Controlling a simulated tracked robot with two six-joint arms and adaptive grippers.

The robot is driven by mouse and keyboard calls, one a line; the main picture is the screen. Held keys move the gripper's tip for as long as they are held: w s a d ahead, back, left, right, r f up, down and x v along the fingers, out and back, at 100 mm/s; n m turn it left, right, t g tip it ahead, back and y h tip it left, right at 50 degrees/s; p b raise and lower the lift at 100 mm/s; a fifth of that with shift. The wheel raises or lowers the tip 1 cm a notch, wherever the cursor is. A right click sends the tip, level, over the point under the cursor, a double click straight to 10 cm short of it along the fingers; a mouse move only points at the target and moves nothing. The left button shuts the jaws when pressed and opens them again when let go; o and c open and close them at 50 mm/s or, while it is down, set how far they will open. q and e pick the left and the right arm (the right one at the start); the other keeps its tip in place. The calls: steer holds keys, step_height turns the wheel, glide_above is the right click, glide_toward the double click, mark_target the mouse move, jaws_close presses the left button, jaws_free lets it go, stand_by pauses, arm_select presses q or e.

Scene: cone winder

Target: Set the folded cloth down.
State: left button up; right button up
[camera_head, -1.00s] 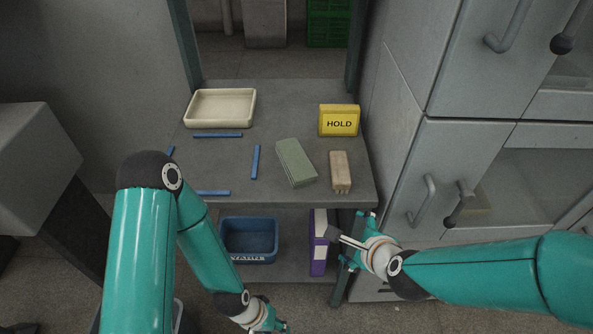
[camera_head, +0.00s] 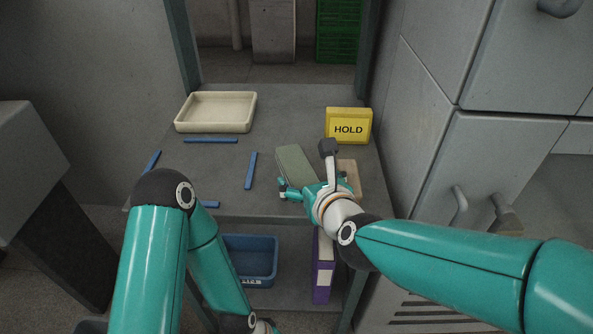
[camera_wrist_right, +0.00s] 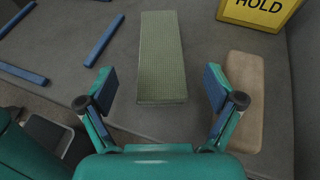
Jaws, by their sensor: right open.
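The folded cloth (camera_head: 295,163) is a green-grey rectangular bundle lying on the grey table. It also shows in the right wrist view (camera_wrist_right: 161,58), lying lengthwise ahead of my fingers. My right gripper (camera_head: 311,186) is at the near end of the cloth, over the table. In the right wrist view my right gripper (camera_wrist_right: 160,90) is open, with a blue-padded finger on each side and the cloth's near end between them in the picture; I see no contact. My left arm reaches down at the table's front, and its gripper is barely visible at the bottom edge.
A beige block (camera_head: 348,178) lies right of the cloth, partly behind my right gripper. A yellow HOLD sign (camera_head: 348,127) stands behind it. A cream tray (camera_head: 181,125) and several blue strips lie to the left. A blue bin (camera_head: 262,281) and purple binder (camera_head: 322,280) sit below.

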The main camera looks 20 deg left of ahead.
mark_target(297, 167)
steer(key=shift+p+x, duration=0.3)
steer(key=shift+x, duration=3.45)
steer(key=shift+r, duration=0.1)
steer(key=c, duration=1.3)
steer(key=shift+c, duration=0.2)
steer(key=shift+r, duration=0.15)
